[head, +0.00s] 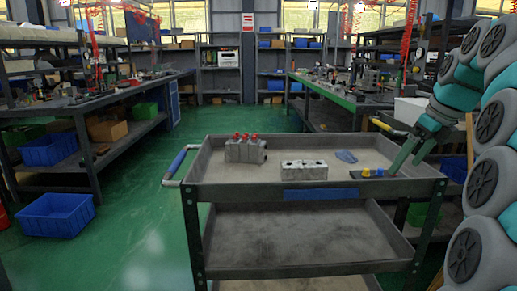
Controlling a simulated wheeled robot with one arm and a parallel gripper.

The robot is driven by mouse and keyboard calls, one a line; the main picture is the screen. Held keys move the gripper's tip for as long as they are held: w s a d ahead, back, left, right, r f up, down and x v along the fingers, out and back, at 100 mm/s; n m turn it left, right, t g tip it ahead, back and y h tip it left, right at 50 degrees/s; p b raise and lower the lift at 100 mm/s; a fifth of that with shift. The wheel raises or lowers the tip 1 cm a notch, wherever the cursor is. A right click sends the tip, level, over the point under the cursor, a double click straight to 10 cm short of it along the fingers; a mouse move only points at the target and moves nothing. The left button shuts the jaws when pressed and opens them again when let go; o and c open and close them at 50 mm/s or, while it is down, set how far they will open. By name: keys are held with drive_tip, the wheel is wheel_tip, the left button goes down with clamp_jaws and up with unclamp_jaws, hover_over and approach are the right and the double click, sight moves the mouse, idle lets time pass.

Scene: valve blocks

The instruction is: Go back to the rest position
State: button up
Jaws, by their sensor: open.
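My gripper (404,167) is at the right end of the cart top, at the end of my teal and grey arm. Its two green fingers point down and are apart, with nothing seen between them. A grey valve block with red caps (245,149) stands on the left of the top tray. A pale silver block with holes on top (304,170) sits near the front middle. A small dark piece with yellow and blue parts (372,173) lies just left of the nearer fingertip; whether they touch is unclear.
The grey cart (240,187) has raised rims and lower shelves. Workbenches stand left (70,112) and right (335,96). A blue bin (56,215) is on the floor at left. Green floor (140,215) is clear left of the cart.

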drive_tip(key=s+a+f+n+g, duration=0.3)
drive_tip(key=s+a+f+n, duration=0.85)
drive_tip(key=a+n, duration=0.35)
drive_tip(key=s+a+f+n+g+h, duration=0.1)
drive_tip(key=s+a+f+n, duration=0.1)
drive_tip(key=s+f+n, duration=0.5)
drive_tip(key=s+a+f+n+g, duration=0.1)
drive_tip(key=s+f+n, duration=0.7)
drive_tip(key=s, duration=0.8)
drive_tip(key=shift+s+a+f+g+h, duration=0.15)
drive_tip(key=shift+a+f+g+h, duration=0.25)
drive_tip(key=shift+a, duration=0.35)
